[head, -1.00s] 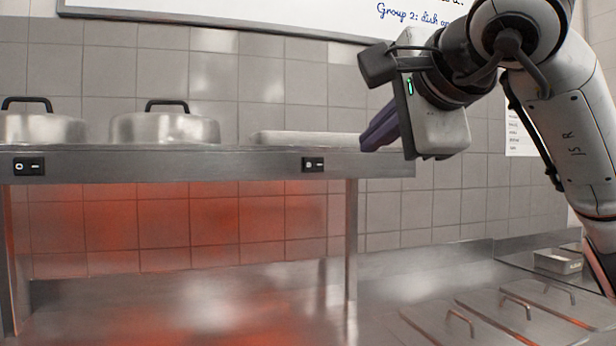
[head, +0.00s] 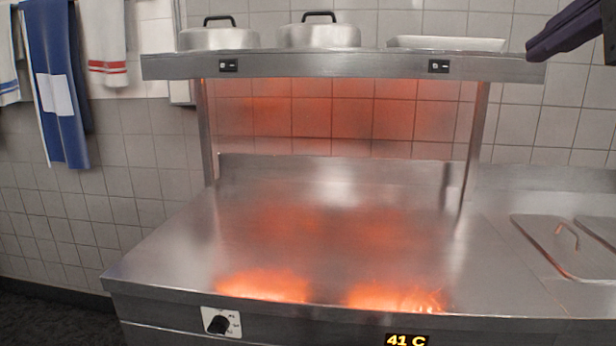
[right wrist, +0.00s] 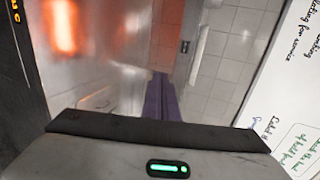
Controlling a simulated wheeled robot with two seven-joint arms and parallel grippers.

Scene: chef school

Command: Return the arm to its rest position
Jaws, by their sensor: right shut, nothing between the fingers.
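In the right wrist view the purple fingers (right wrist: 161,98) are also together and empty, with the steel counter and tiled wall beyond. My left gripper is in neither view.
The heated steel counter (head: 330,220) stands below the shelf, its top bare and glowing orange. Two lidded pots (head: 319,33) (head: 219,36) and a flat tray (head: 446,43) sit on the shelf. Lidded pans (head: 562,244) are at the right. Towels (head: 56,85) hang at the left.

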